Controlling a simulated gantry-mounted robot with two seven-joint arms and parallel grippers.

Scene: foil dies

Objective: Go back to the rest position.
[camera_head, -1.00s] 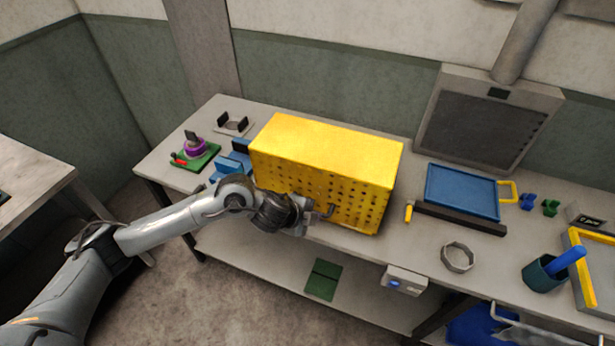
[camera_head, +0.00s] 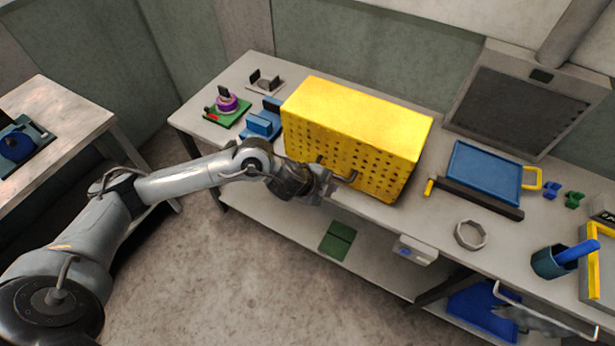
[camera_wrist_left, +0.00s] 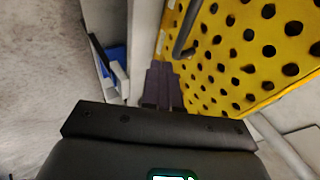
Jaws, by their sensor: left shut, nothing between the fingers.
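My left arm comes in from the left in the head view, and its gripper (camera_head: 328,184) is at the front of the yellow perforated box (camera_head: 358,121), near the bench's front edge. In the left wrist view the fingers (camera_wrist_left: 162,88) are together with nothing between them. The box's holed face (camera_wrist_left: 245,55) fills the upper right of that view, with a dark bar-like handle (camera_wrist_left: 184,28) close to the fingertips. I cannot tell whether the fingers touch the handle. My right gripper is not in view.
The bench holds a blue block fixture (camera_head: 262,122), a green plate with a purple ring (camera_head: 228,108), a blue tray (camera_head: 484,178), a metal ring (camera_head: 470,235) and a teal cup (camera_head: 550,262). A side table (camera_head: 70,108) stands at left. The floor between is clear.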

